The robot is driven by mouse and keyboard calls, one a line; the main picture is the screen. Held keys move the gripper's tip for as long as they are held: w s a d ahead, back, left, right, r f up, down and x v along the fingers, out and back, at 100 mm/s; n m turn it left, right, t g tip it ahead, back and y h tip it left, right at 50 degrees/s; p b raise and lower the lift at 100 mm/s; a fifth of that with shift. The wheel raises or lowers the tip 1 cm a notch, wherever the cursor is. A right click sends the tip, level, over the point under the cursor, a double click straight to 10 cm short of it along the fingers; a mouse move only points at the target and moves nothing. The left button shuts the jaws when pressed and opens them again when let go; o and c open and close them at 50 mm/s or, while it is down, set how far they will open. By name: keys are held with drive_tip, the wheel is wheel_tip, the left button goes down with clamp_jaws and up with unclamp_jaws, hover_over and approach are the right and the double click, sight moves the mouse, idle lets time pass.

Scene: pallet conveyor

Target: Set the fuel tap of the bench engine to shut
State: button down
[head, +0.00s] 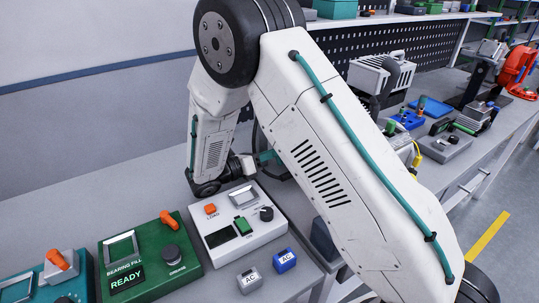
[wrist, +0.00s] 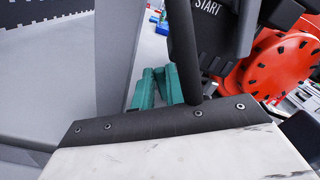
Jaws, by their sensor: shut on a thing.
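In the wrist view the bench engine fills the right side, with a slotted red round cover (wrist: 275,68) and a dark part marked START (wrist: 212,38). My gripper (wrist: 158,75) shows there as two teal fingers close together beside the engine. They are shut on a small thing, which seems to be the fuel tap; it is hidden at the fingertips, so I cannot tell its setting. In the head view my gripper (head: 266,157) is a teal bit left of my large white arm link, which hides the place in front of it.
A white panel device (head: 270,232) and a green READY box (head: 190,262) stand on the near bench, with two small AC blocks, one grey (head: 249,281) and one blue (head: 285,261). A finned grey machine (head: 372,78) stands further back. Floor is clear at the right.

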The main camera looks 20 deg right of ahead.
drive_tip(key=c, duration=1.4)
unclamp_jaws()
drive_tip(key=shift+a, duration=0.1)
drive_tip(key=shift+c, duration=0.2)
